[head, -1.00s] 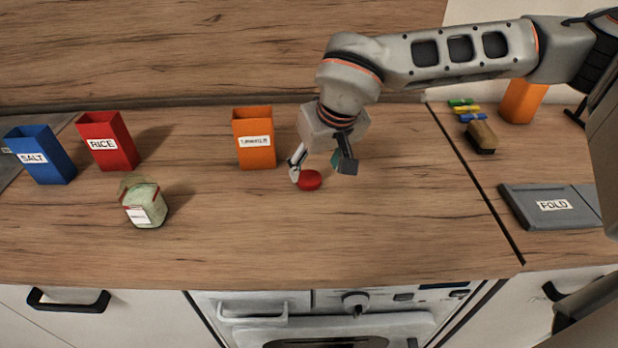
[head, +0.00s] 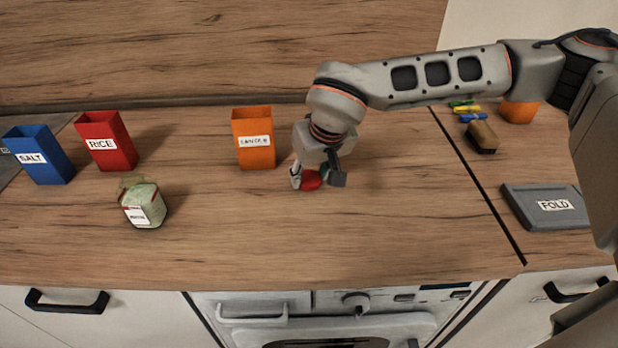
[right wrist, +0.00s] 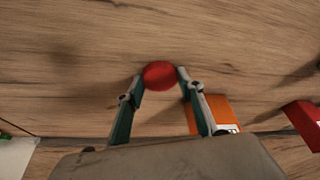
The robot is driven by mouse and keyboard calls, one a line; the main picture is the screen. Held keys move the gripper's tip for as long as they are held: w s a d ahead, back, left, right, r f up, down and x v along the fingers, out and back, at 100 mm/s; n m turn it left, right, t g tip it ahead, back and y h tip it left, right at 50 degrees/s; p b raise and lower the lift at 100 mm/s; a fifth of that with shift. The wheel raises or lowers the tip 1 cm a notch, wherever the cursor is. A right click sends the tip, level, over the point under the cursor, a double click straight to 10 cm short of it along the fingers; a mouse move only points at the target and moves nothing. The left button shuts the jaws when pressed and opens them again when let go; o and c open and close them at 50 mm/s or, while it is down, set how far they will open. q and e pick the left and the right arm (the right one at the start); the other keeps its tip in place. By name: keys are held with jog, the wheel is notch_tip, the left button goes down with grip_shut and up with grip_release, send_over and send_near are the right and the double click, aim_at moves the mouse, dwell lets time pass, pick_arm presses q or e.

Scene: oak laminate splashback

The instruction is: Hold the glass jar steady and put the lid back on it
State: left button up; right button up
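The red round lid (head: 311,180) is at mid-counter, in front and to the right of the orange container; it also shows in the right wrist view (right wrist: 160,75). My right gripper (head: 315,180) reaches down around it, with a fingertip against each side of the lid in the right wrist view (right wrist: 160,78). I cannot tell whether the lid is clear of the counter. The glass jar (head: 143,204), with pale green contents and a white label, stands open on the counter at the left. Nothing holds it. My left gripper is not in view.
An orange container (head: 256,150) stands behind and left of the lid. A red RICE container (head: 108,150) and a blue SALT container (head: 42,165) stand behind the jar. A grey FOLD panel (head: 545,222) and brown block (head: 481,138) are at right. Counter between jar and lid is clear.

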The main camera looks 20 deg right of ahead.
aim_at(311, 180)
jog(key=shift+r, duration=0.15)
jog(key=shift+c, duration=0.2)
notch_tip(311, 180, up, 20)
jog(key=p, duration=0.2)
dwell(0.3)
